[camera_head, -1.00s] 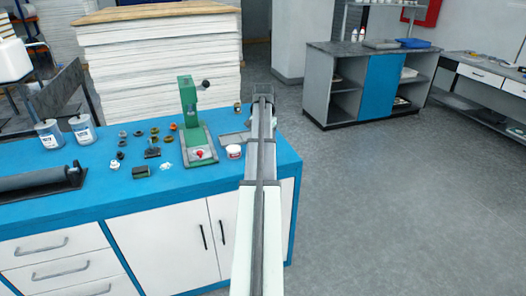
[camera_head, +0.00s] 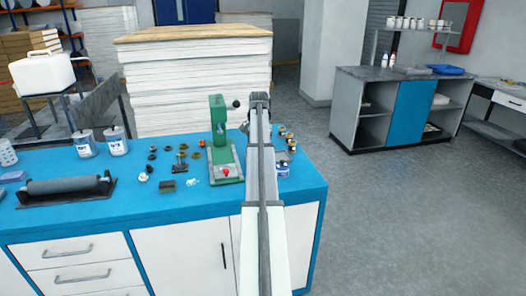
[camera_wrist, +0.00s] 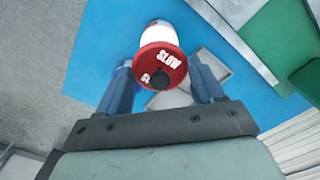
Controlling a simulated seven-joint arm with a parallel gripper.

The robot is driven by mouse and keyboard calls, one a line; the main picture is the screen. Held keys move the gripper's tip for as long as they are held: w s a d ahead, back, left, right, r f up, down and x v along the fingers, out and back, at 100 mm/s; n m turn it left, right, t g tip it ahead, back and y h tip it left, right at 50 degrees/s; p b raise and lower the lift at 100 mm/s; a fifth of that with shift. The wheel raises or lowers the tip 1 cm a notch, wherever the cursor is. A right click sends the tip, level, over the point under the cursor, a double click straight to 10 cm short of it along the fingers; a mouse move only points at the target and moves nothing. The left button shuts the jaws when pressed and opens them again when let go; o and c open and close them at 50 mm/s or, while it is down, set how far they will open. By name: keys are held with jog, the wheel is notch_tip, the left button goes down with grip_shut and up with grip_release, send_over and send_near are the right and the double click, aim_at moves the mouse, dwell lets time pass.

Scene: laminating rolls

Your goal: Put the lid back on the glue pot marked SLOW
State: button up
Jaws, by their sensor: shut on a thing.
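A red lid (camera_wrist: 160,62) with white lettering reading SLOW and a black knob sits between the fingers of my gripper (camera_wrist: 163,85) in the wrist view. My gripper is shut on this lid. A white body (camera_wrist: 180,38), apparently the glue pot, shows just past the lid's far edge. I cannot tell whether the lid touches it. In the head view the end of my arm (camera_head: 259,98) is over the blue bench's right part. My arm hides the lid and the SLOW pot there.
A green press (camera_head: 221,140) stands left of my arm on the blue bench (camera_head: 150,205). A small blue-and-white container (camera_head: 282,169) and several small brass-coloured parts (camera_head: 287,139) are right of my arm. A roller (camera_head: 68,185) and two tins (camera_head: 117,141) are at the left.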

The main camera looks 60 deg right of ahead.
jog(key=shift+f, duration=0.2)
jog(key=shift+f, duration=3)
jog(key=shift+f, duration=0.2)
jog(key=o, duration=1.1)
jog(key=shift+o, duration=0.3)
jog(key=shift+r, duration=0.15)
jog(key=shift+r, duration=3.4)
jog(key=shift+c, duration=0.4)
